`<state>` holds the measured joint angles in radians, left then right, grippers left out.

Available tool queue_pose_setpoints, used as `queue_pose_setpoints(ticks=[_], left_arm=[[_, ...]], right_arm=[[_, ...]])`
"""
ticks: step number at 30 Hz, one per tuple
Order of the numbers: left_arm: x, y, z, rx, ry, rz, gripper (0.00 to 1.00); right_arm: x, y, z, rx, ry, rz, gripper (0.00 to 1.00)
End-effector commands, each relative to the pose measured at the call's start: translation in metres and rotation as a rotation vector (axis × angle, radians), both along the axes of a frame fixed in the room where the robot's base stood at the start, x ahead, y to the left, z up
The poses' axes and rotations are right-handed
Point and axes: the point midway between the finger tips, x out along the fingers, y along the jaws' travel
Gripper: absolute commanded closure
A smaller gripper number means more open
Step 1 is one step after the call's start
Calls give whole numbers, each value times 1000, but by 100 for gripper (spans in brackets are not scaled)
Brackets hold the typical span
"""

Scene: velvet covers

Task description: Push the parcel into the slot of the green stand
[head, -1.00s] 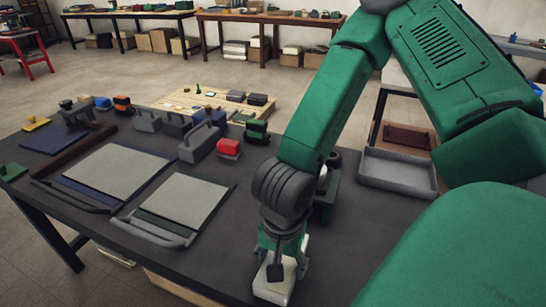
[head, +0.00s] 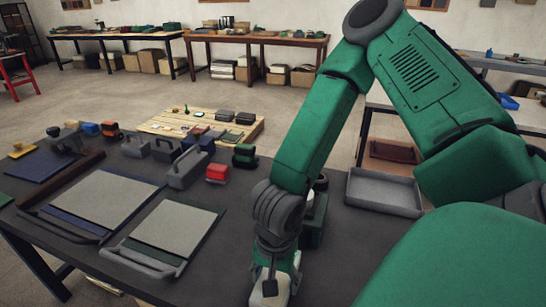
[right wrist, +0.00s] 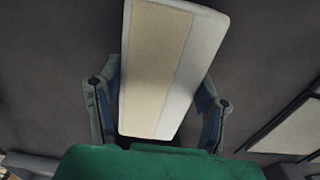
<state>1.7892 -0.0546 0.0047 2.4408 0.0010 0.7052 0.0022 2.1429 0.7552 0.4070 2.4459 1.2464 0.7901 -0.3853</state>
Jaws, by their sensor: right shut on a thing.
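A pale parcel (head: 268,292), white with a cream band, is held upright-looking in my right gripper (head: 275,270) near the table's front edge. In the right wrist view the parcel (right wrist: 160,70) lies between both fingers of the shut gripper (right wrist: 160,100), tilted slightly, its far end sticking out beyond them. A dark green block-like thing (head: 313,234) stands just behind my right forearm and is partly hidden by it; it may be the green stand, but I see no slot. My left gripper is not in view.
A grey tray (head: 384,207) lies to the right of my arm. Two flat grey panels (head: 105,198) with handles lie left. A red-topped block (head: 217,173), a grey handled box (head: 186,170) and another dark green block (head: 244,156) stand behind. The table between the panels and my arm is clear.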

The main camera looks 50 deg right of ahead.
Motion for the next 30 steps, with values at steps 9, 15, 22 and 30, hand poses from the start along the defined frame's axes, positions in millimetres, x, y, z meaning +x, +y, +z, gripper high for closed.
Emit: queue_pose_setpoints(ticks=[9,15,22,30], left_arm=[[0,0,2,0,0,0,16],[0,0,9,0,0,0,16],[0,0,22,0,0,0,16],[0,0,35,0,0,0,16]], right_arm=[[2,-4,-1,-4,-2,1,82],[5,-9,0,-5,-2,-1,82],[9,-20,1,-5,-1,-1,82],[14,-32,1,-4,-2,1,82]])
